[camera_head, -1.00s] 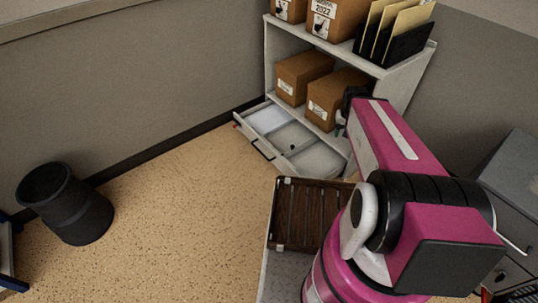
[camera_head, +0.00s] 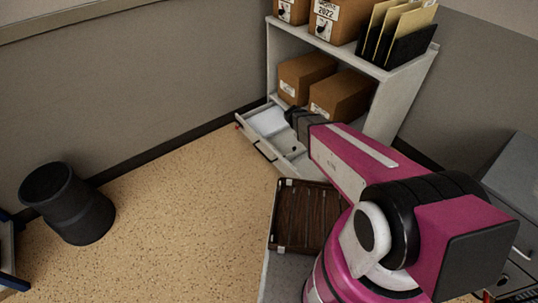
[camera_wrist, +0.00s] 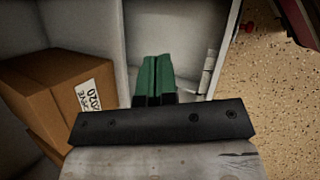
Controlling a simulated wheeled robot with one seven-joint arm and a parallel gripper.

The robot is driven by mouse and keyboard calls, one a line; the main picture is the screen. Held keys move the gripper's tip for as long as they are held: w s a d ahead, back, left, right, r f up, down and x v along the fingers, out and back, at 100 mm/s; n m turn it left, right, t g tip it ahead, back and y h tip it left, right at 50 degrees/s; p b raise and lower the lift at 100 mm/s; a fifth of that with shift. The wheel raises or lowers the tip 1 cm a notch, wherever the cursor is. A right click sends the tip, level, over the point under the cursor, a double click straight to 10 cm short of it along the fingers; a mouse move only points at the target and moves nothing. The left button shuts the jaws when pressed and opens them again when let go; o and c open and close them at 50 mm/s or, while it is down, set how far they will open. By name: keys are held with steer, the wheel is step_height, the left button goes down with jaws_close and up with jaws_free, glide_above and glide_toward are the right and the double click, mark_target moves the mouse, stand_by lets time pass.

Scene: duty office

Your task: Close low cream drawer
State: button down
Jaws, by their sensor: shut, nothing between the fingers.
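The low cream drawer (camera_head: 257,143) is pulled out at the foot of the shelf unit in the head view. White paper or a tray lies in its left part, and my arm hides much of its right part. In the wrist view, a pale compartment of the drawer (camera_wrist: 170,30) shows beyond my fingers. My gripper (camera_wrist: 156,75) has green fingers that are shut together with nothing between them. It is over the drawer; I cannot tell whether it touches it. In the head view the fingertips are hidden behind my wrist.
The cream shelf unit (camera_head: 398,92) holds brown boxes (camera_head: 306,76) above the drawer and a black file holder (camera_head: 408,45) on top. A brown slatted tray (camera_head: 305,215) is near my base. A black bin (camera_head: 68,204) stands left. The floor (camera_head: 190,200) before the drawer is clear.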

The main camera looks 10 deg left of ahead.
steer(key=w+a+f+n+t+h, duration=0.35)
steer(key=a+f+n, duration=0.45)
steer(key=a+f, duration=0.4)
steer(key=n+t, duration=0.6)
steer(key=n, duration=0.2)
glide_toward(273, 152)
steer(key=x, duration=0.7)
steer(key=shift+w+f, duration=0.15)
steer(key=shift+f, duration=0.05)
steer(key=w+d, duration=1.7)
steer(key=shift+w+d, duration=0.15)
steer(key=shift+w, duration=0.15)
steer(key=shift+s, duration=0.1)
